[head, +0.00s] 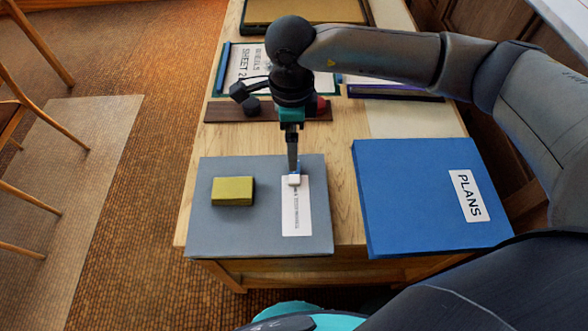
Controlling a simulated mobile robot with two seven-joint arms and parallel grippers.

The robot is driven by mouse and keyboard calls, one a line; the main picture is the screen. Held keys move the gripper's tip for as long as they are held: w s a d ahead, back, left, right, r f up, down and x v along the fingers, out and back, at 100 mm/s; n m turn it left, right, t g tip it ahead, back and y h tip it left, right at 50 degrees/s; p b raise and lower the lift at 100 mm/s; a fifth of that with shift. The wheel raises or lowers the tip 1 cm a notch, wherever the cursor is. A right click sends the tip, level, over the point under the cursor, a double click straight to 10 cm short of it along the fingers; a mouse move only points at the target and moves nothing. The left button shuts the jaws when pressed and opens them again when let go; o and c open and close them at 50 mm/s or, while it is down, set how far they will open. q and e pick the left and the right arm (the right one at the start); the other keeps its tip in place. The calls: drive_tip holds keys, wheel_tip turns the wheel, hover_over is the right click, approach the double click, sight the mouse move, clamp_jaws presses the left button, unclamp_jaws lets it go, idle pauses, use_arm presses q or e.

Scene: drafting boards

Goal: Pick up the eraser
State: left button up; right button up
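A small white block with a bit of blue, which looks like the eraser (294,180), is at the top end of a white printed strip (297,215) on a grey board. My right gripper (294,168) points down right at this block, and its fingers overlap the block's far side. The fingers are seen edge-on, so I cannot tell whether they are open or closed on it. Whether the block touches the board is also unclear. My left gripper is not in view.
The grey board (222,229) also carries a yellow-green block (232,191), left of the strip. A blue folder labelled PLANS (410,200) lies to the right. Behind are a dark brown bar (228,112) and a framed sheet (243,66). Wood table (345,222) shows between board and folder.

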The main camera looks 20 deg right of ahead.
wheel_tip(320, 180, down, 3)
drive_tip(key=shift+f, duration=1)
wheel_tip(320, 180, down, 4)
drive_tip(key=shift+s+d+f+b, duration=0.15)
drive_tip(key=shift+f+b, duration=0.05)
drive_tip(key=shift+b, duration=0.35)
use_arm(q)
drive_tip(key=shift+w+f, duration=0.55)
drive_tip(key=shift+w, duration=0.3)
use_arm(e)
drive_tip(key=shift+c, duration=1.4)
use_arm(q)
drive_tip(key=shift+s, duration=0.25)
use_arm(e)
drive_tip(key=c, duration=1)
drive_tip(key=shift+o, duration=0.2)
use_arm(q)
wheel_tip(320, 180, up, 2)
drive_tip(key=p, duration=0.2)
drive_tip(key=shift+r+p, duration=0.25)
drive_tip(key=shift+p, duration=0.05)
use_arm(e)
wheel_tip(320, 180, up, 20)
